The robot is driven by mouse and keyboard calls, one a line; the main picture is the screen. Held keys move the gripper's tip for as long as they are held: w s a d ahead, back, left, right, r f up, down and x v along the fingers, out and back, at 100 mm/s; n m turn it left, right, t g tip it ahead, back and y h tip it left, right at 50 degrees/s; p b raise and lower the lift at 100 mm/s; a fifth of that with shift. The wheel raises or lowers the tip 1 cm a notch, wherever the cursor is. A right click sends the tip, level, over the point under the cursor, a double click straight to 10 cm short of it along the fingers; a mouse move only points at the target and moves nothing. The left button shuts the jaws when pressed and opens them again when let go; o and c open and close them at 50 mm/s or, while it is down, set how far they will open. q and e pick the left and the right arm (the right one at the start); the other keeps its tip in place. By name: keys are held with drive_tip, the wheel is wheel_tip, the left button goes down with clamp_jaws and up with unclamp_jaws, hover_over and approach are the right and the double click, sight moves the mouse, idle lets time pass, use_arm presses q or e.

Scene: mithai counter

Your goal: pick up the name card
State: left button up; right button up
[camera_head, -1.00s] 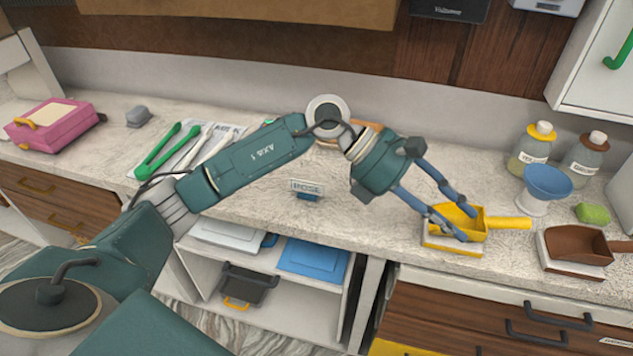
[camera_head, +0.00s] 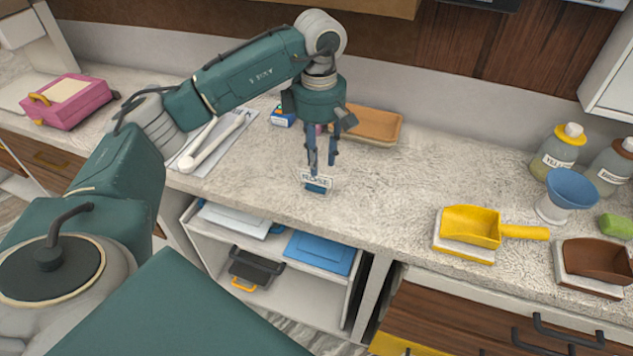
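The name card (camera_head: 321,180) is a small white plate with dark lettering on a blue base, standing upright near the front edge of the counter. My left gripper (camera_head: 322,164) points down right at the card, its two fingers apart with a gap between them. The left fingertip overlaps the upper part of the card in the picture and hides some of it. I cannot tell whether the fingers touch the card. My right gripper is out of view.
A wooden tray (camera_head: 376,126) and a small blue box (camera_head: 283,118) stand behind. White tongs (camera_head: 213,143) lie to the left. A yellow scoop (camera_head: 470,226), brown scoop (camera_head: 598,258) and blue funnel (camera_head: 572,187) are at the right. Counter between card and yellow scoop is clear.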

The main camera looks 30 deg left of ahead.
sight(317, 183)
use_arm(q)
drive_tip(key=f, duration=0.1)
drive_tip(key=f+p, duration=0.1)
drive_tip(key=f, duration=0.1)
drive_tip(key=shift+s+a+f+p, duration=0.1)
drive_tip(key=shift+s+f+p, duration=0.2)
drive_tip(key=shift+f, duration=0.6)
drive_tip(key=shift+f+b, duration=0.25)
drive_tip(key=shift+b, duration=0.05)
clamp_jaws()
